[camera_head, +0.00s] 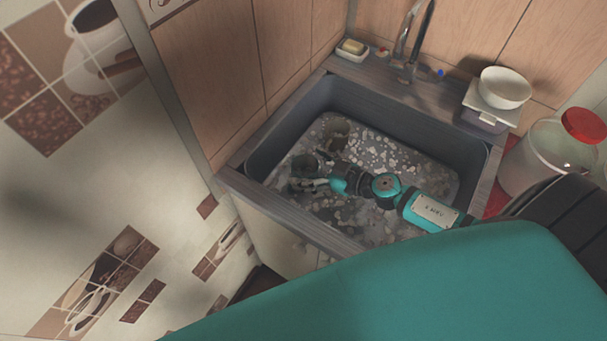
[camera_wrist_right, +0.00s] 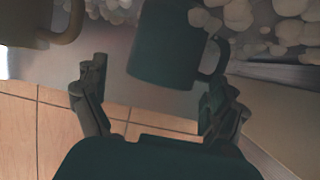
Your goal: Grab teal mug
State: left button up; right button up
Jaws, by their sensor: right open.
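The teal mug (camera_head: 304,165) looks dark and sits at the left of the foamy sink in the head view. In the right wrist view the teal mug (camera_wrist_right: 165,48) is just beyond my fingertips, with its handle toward the right finger and some foam on it. My right gripper (camera_head: 308,184) reaches down into the sink beside the mug. In the wrist view my right gripper (camera_wrist_right: 156,78) is open, its fingers spread to either side of the mug's near end. I cannot tell if a finger touches it. My left gripper is out of view.
A brownish mug (camera_head: 336,130) stands close behind the teal one; it also shows in the wrist view (camera_wrist_right: 28,22). Sink walls (camera_head: 275,140) enclose them. A faucet (camera_head: 405,50), a soap dish (camera_head: 350,50), a white bowl (camera_head: 505,88) and a red-lidded jar (camera_head: 550,150) stand around the sink.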

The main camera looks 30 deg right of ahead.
jog(key=c, duration=1.6)
